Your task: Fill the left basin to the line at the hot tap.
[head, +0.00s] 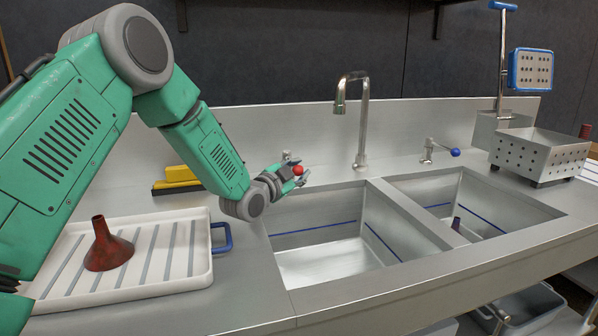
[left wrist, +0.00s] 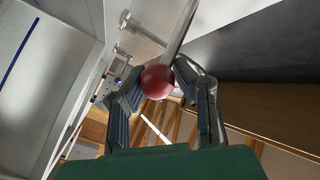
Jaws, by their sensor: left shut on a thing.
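The left basin (head: 325,262) is a steel sink with a blue line (head: 312,230) around its inner walls; its visible floor looks bare. The hot tap's red ball knob (head: 298,170) is at the basin's back left corner. My left gripper (head: 292,177) is shut on this red knob. In the left wrist view the red knob (left wrist: 157,81) sits between the two fingertips (left wrist: 155,86). A gooseneck spout (head: 362,120) stands behind the basins, near the divider; I see no stream from it. My right gripper is not in view.
A right basin (head: 485,205) holds a small dark object. A blue-knobbed tap (head: 455,152) and a perforated metal basket (head: 540,156) are behind it. A white ribbed tray (head: 150,290) with a dark red funnel (head: 107,247) and a yellow block (head: 181,173) are on the left.

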